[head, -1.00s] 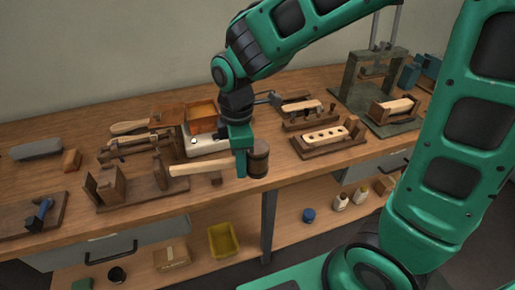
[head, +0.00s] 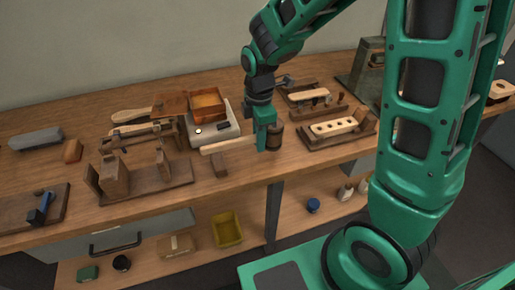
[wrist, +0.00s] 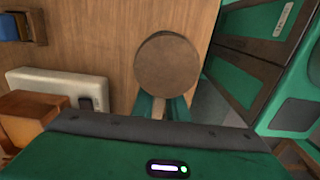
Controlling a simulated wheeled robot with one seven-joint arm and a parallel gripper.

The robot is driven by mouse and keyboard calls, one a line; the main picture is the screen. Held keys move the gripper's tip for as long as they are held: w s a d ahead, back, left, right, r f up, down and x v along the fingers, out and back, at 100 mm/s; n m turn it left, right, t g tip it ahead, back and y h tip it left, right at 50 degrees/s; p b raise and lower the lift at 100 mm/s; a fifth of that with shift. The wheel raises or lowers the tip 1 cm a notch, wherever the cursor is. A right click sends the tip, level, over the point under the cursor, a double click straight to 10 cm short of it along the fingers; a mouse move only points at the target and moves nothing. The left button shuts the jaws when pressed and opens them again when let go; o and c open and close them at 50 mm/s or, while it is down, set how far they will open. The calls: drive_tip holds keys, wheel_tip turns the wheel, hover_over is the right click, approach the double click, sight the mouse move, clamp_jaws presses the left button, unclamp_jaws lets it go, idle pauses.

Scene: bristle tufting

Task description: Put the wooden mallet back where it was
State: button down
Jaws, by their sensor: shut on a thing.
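The wooden mallet (head: 230,146) is held by my gripper (head: 268,138) over the front part of the bench. Its pale handle points left and its dark round head (head: 275,136) sits at the right of the fingers. In the wrist view the mallet's round head face (wrist: 168,75) hides much of the fingers (wrist: 160,107). The gripper is shut on the mallet. I cannot tell whether the mallet touches the bench.
A scale with a wooden box (head: 207,103) stands behind the mallet. A small wooden block (head: 219,164) is just below the handle. A wooden jig (head: 145,181) is at left, and a holed brush block (head: 338,126) at right. A yellow bin (head: 227,229) sits on the lower shelf.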

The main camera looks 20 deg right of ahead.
sight(259, 157)
drive_tip(key=shift+w+d+f, duration=0.15)
drive_tip(key=shift+d, duration=0.05)
drive_tip(key=shift+f, duration=1.95)
drive_tip(key=c, duration=1.7)
unclamp_jaws()
drive_tip(key=shift+f, duration=0.15)
drive_tip(key=shift+c, duration=0.2)
wheel_tip(259, 157, up, 12)
drive_tip(key=shift+r, duration=0.15)
